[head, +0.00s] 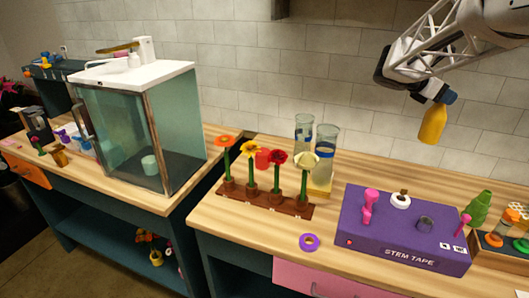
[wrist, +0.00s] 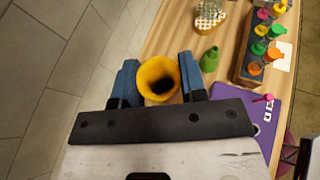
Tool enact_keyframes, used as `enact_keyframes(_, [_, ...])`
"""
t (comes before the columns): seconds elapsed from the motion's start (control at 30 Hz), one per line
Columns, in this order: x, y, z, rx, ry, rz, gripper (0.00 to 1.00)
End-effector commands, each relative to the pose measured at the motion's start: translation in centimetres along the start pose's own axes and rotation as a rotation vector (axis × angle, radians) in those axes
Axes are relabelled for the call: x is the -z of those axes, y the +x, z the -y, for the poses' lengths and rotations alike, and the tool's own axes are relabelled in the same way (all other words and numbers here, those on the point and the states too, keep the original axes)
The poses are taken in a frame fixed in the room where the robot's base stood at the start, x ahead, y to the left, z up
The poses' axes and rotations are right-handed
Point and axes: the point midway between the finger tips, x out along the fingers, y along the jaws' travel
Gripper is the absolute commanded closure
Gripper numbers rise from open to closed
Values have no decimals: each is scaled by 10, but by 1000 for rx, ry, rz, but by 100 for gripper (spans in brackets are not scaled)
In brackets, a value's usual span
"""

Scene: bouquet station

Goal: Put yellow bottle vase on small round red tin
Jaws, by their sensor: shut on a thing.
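The yellow bottle vase (head: 432,126) hangs in the air above the right part of the bench, near the tiled wall. My gripper (head: 442,97) is shut on its upper part. In the wrist view, the vase (wrist: 153,77) shows its round dark mouth between the blue fingers of my gripper (wrist: 160,80). A small red round thing (head: 262,159), which looks like the red tin, stands behind the flowers, far left of the vase. Flowers partly hide it, and its top is hard to make out. The wrist view does not show it.
A brown rack (head: 265,202) holds several upright flowers. Two tall glasses (head: 325,150) stand behind it. A purple stem-tape box (head: 400,238) with pegs is below the vase. A green bottle (head: 478,208) stands right. A purple ring (head: 309,242) lies in front; bench around it is clear.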

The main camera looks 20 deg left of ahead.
Motion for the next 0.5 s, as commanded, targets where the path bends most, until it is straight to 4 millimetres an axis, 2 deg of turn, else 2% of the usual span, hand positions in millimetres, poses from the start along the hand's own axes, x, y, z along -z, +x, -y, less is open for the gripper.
enact_keyframes(0.27, [17, -46, -41, -43, -17, 2, 100])
enact_keyframes(0.5, [37, -101, -82, -90, -34, 3, 100])
